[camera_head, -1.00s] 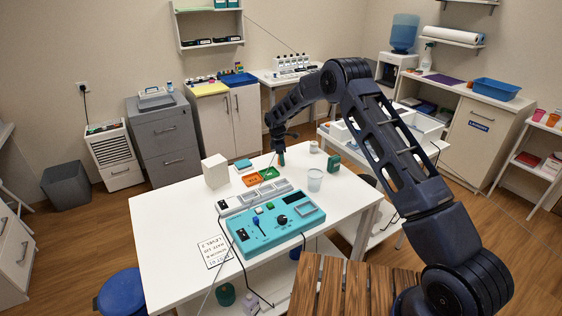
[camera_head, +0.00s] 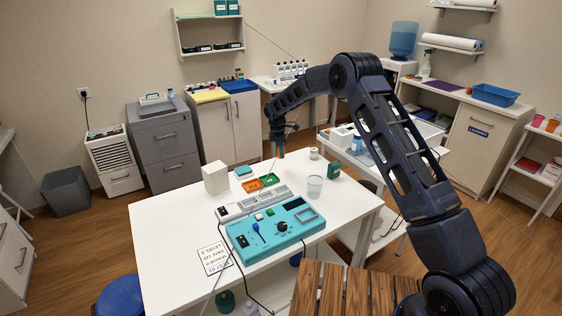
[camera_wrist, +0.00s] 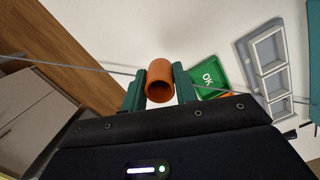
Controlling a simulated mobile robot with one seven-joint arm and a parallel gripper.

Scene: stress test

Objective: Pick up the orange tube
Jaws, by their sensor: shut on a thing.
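The orange tube (camera_wrist: 160,92) is between the green fingers of my gripper (camera_wrist: 159,76) in the wrist view, its open round end facing the camera. The gripper is shut on it, one finger on each side. In the head view my gripper (camera_head: 280,151) is above the far edge of the white table (camera_head: 185,245), behind the small trays. The tube is too small there to make out clearly.
A green tray marked OK (camera_wrist: 208,77) and an orange tray (camera_head: 253,184) lie near the gripper. A white block (camera_head: 215,177), a clear cup (camera_head: 314,187) and a teal control panel (camera_head: 276,230) stand on the table. The table's left front is mostly clear.

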